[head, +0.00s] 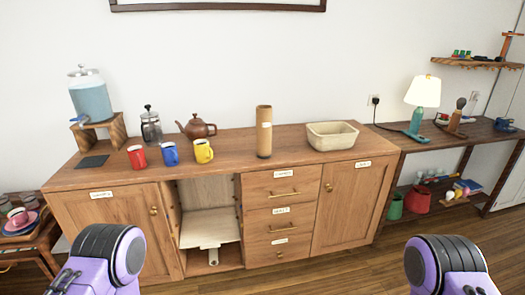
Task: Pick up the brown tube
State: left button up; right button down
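The brown tube (264,134) stands upright on the wooden cabinet top, near its middle, with a small pale label on its side. Purple and black parts of my two arms show at the bottom left and bottom right of the head view, well in front of the cabinet and apart from the tube. Neither gripper's fingers can be seen.
Left of the tube are a yellow mug (203,151), blue mug (170,153), red mug (137,157), teapot (196,128), french press (151,126) and water dispenser (91,98). A cream basket (332,136) stands to its right. The cabinet's middle-left compartment (209,213) is open.

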aim_at(264, 113)
jog(key=z, duration=1.35)
jog(key=i, duration=1.45)
jog(key=u, duration=0.85)
